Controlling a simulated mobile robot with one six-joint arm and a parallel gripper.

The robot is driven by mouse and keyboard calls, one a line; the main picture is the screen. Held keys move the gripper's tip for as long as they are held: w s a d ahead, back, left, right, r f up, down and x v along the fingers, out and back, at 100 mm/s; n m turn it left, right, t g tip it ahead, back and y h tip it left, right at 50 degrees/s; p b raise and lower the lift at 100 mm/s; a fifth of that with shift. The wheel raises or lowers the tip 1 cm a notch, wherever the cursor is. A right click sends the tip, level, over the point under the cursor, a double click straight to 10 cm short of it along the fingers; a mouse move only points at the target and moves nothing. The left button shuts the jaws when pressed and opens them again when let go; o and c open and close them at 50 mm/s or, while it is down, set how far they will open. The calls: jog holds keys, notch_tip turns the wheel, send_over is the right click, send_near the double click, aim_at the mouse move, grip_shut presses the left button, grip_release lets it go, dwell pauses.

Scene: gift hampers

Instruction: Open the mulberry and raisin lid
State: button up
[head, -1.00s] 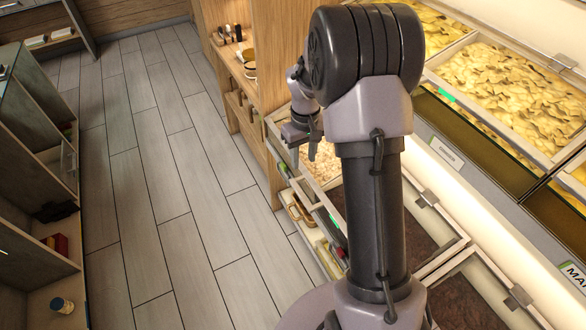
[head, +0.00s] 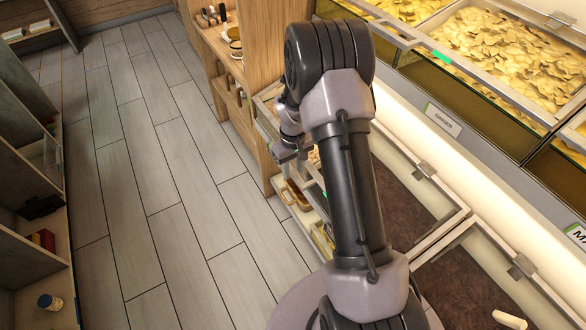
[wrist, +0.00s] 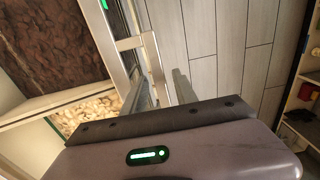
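My gripper (head: 285,153) hangs over the aisle-side edge of the lower bin row, partly behind my arm. In the wrist view its two fingers (wrist: 160,90) are spread with a gap between them, and a pale bar (wrist: 130,42) on the bin front lies just beyond the left finger. Two framed bins with dark brown contents (head: 405,195) (head: 462,280) lie right of my arm; one also shows in the wrist view (wrist: 55,45). A bin of pale pieces (wrist: 88,108) lies beside it. I can read no mulberry and raisin label, so I cannot tell which lid it is.
Upper bins of yellow chips (head: 500,45) stand at the right, with a metal handle (head: 425,170) on the lower row. A wooden shelf (head: 255,60) stands beyond my gripper. Dark shelving (head: 30,200) is at the left. The floor (head: 150,180) between is clear.

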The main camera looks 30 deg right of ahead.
grip_shut()
dwell(1.2)
